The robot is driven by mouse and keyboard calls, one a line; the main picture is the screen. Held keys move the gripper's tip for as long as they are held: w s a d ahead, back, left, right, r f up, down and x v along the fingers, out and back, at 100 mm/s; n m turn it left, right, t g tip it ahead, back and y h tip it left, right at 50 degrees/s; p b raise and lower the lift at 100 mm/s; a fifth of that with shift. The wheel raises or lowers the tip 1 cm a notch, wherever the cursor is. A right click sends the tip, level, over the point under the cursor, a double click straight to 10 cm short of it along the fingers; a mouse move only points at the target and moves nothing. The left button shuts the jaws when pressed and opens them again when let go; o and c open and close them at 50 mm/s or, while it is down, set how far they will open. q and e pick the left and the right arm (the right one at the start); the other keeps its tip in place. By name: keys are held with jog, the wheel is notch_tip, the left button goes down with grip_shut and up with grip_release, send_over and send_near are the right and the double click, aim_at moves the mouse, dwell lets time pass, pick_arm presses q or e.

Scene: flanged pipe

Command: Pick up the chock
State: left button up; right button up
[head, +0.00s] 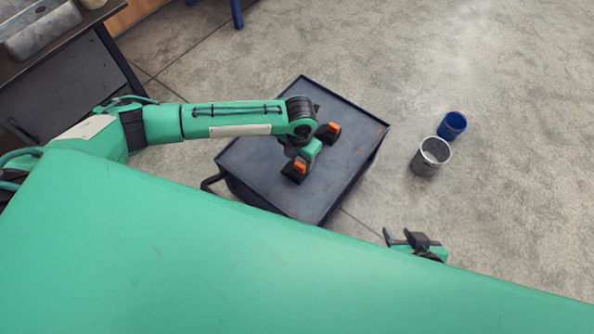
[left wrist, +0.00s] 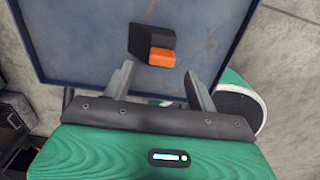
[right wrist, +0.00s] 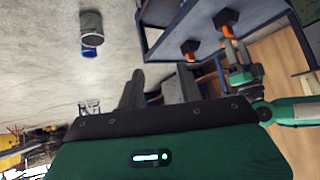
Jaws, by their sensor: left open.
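Two black chocks with orange blocks lie on the dark tray top of a cart (head: 260,155). One chock (head: 332,129) is farther right and the other chock (head: 295,170) is nearer. My left gripper (head: 310,152) is over the tray between them in the head view; its fingers are hard to see there. In the left wrist view one chock (left wrist: 155,45) lies ahead of my open, empty left fingers (left wrist: 162,78). My right gripper (head: 408,240) is open and empty, off the cart's right side. Its fingers (right wrist: 160,82) show apart in the right wrist view.
A blue bucket (head: 452,125) and a grey bucket (head: 431,156) stand on the concrete floor right of the cart. The tray has a raised rim, and a handle (head: 212,182) at its left. A workbench (head: 70,75) stands at the upper left.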

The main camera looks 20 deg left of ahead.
aim_at(300, 165)
pick_arm(q)
notch_tip(300, 165, down, 5)
jog(key=shift+w+d+r+b, duration=0.15)
jog(key=shift+r+b, duration=0.05)
jog(key=shift+b, duration=0.5)
jog(key=shift+f, duration=0.4)
pick_arm(e)
jog(key=a+t, duration=0.1)
jog(key=w+a+t+y, duration=0.1)
jog(key=a, duration=0.1)
jog(key=shift+w, duration=0.1)
pick_arm(q)
grip_shut()
